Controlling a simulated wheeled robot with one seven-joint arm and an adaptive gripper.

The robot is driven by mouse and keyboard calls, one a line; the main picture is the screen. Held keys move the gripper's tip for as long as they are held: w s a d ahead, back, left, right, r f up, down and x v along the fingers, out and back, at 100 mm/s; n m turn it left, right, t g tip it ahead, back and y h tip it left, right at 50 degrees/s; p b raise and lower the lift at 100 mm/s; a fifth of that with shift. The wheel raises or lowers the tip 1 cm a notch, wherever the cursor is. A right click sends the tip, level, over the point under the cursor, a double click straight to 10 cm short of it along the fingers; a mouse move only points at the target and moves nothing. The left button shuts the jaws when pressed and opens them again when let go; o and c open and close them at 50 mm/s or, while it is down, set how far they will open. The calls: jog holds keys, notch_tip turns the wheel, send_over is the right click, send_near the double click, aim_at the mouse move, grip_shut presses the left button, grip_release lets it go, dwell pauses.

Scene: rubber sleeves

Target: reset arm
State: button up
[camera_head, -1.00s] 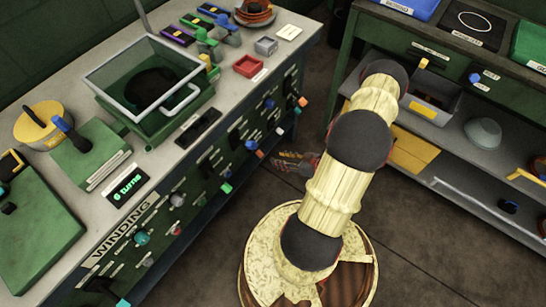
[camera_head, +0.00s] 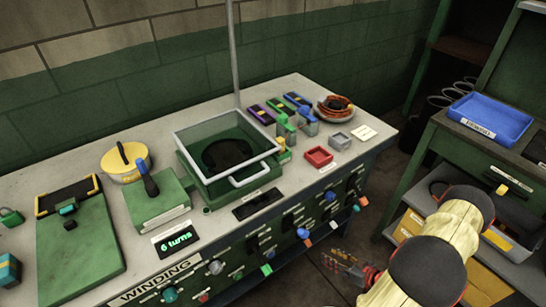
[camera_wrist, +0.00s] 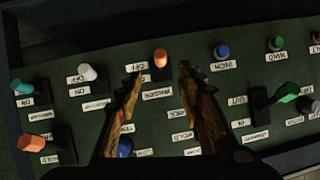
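My gripper (camera_head: 345,262) is beside the front panel of the winding bench, low and near its right end. In the wrist view my gripper (camera_wrist: 160,72) has its two fingers apart, with nothing held between them. An orange knob (camera_wrist: 160,58) shows beyond the gap between the fingertips; I cannot tell how far away it is. My cream arm with dark joints fills the lower right of the head view.
The bench (camera_head: 85,165) carries a green machine with a clear guard (camera_head: 190,148), a "6 turns" display (camera_head: 175,238) and a red tray (camera_head: 318,156). Knobs and levers stick out of its front panel. A second bench with a blue tray (camera_head: 490,115) stands right. Dark floor lies between.

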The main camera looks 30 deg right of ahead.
jog(key=shift+f, duration=0.1)
jog(key=s+d+f+m+g+h, duration=0.2)
jog(key=s+d+f+m+g, duration=0.15)
jog(key=s+f+g, duration=0.7)
jog(key=s+d+r+m+g+h+p, duration=0.1)
jog(key=s+d+r+g, duration=0.15)
jog(key=r, duration=0.65)
jog(key=s+d+r+m+g+h, duration=0.1)
jog(key=s+d+r, duration=0.15)
jog(key=r, duration=0.65)
jog(key=w+a+r+p, duration=0.1)
jog(key=w+a+r, duration=0.1)
jog(key=a+r, duration=0.35)
jog(key=w+a+r+m, duration=0.1)
jog(key=w+a+r, duration=0.15)
jog(key=r, duration=0.65)
jog(key=w+a+r+p, duration=0.1)
jog(key=w+a+r, duration=0.15)
jog(key=r, duration=0.45)
jog(key=w+a+r+n+t+p, duration=0.1)
jog(key=w+a+r+n+t, duration=0.1)
jog(key=a+r, duration=1.1)
jog(key=w+a+r+n+t+y+p, duration=0.1)
jog(key=w+a+r+n+t, duration=0.2)
jog(key=a+r, duration=1)
jog(key=shift+w+a+n+t+p, duration=0.35)
jog(key=shift+a+n+t, duration=0.2)
jog(key=shift+a+t, duration=0.35)
